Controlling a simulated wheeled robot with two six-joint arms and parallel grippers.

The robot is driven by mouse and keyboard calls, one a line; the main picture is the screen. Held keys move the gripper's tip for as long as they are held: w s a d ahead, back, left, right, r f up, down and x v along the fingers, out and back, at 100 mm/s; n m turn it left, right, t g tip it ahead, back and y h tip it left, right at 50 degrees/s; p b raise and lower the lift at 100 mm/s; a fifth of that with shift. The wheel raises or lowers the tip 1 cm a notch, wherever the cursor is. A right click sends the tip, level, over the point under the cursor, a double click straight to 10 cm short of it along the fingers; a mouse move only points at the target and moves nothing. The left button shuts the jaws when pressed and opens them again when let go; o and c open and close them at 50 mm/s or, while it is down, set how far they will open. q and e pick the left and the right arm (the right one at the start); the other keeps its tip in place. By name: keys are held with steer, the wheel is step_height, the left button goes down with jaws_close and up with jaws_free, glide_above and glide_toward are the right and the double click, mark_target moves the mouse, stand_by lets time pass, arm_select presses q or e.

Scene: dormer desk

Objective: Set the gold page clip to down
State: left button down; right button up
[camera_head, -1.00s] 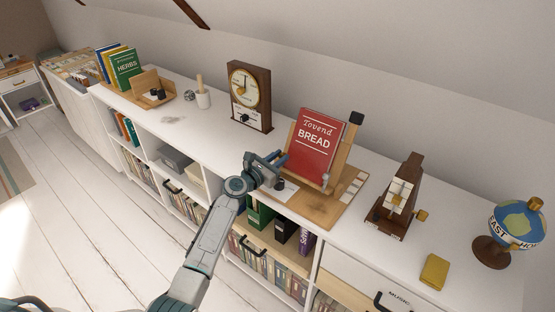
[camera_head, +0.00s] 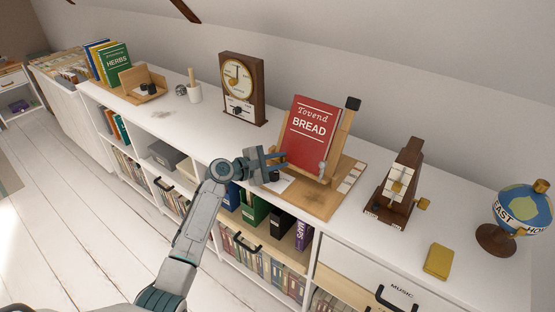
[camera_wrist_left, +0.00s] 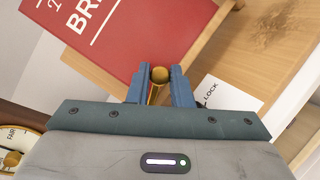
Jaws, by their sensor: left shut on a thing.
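A red book titled "Tovend Bread" (camera_head: 312,138) leans on a wooden stand (camera_head: 343,132) on a wooden board. My left gripper (camera_head: 282,158) is at the stand's lower left edge, beside the book's lower corner. In the left wrist view, its blue fingers (camera_wrist_left: 162,82) are shut on the gold page clip (camera_wrist_left: 160,74), whose round knob shows between the tips and whose stem runs down between the fingers. The clip is hidden by the gripper in the head view. The red book (camera_wrist_left: 125,32) is just beyond it. My right gripper is not in view.
A brown clock (camera_head: 242,88) stands left of the stand. A wooden device with a gold knob (camera_head: 396,185), a yellow box (camera_head: 438,261) and a globe (camera_head: 522,212) stand to the right. A white card marked "LOCK" (camera_wrist_left: 222,95) lies near the fingers.

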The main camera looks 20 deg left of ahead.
arm_select(q)
steer(key=m, duration=0.1)
steer(key=f+m+g, duration=0.1)
steer(key=m, duration=0.1)
steer(key=shift+s, duration=0.25)
steer(key=shift+s+f+m+g, duration=0.1)
steer(key=shift+f+m+g, duration=0.25)
steer(key=shift+m, duration=0.35)
steer(key=c, duration=1.3)
jaws_free()
steer(key=shift+s, duration=0.1)
steer(key=shift+f, duration=0.1)
